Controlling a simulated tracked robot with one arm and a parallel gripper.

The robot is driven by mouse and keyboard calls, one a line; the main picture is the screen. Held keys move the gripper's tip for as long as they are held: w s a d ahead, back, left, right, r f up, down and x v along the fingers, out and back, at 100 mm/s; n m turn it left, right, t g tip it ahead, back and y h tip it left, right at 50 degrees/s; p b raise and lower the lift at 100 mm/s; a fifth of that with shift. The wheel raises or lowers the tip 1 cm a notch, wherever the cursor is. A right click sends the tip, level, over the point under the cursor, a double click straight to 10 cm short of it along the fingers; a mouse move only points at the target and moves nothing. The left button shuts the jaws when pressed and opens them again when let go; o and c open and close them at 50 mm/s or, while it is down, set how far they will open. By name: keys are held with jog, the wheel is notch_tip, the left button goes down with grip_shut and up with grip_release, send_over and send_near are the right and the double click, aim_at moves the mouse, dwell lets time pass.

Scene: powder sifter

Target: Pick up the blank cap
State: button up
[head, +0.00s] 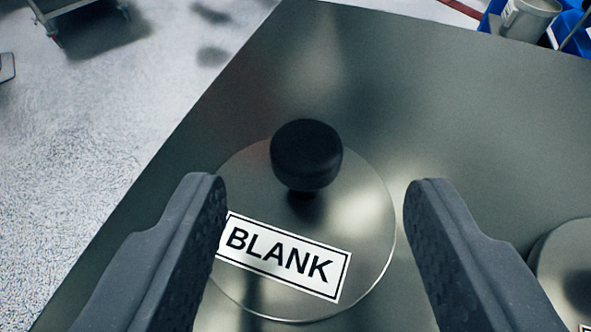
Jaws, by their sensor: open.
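The blank cap (362,222) is a round, flat metal disc with a black knob (306,155) on top and a white label (282,256) reading "BLANK". It lies on a grey metal table in the middle of the head view. My gripper (315,190) is open, with one dark finger on each side of the picture. The left finger covers part of the disc's left edge. The knob shows between and a little beyond the fingertips, and neither finger touches it.
The metal table (460,110) is clear behind the cap and to its upper right. Another round metal piece (570,262) is partly in view at the right edge. A blue bin with a grey container (530,15) stands at the top right. The table's left edge drops to a speckled floor.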

aim_at(306, 155)
jog(key=b+x, duration=0.1)
jog(key=x, duration=0.3)
jog(key=shift+w+a, duration=0.1)
jog(key=shift+a, duration=0.05)
grip_shut()
jog(key=shift+r, duration=0.1)
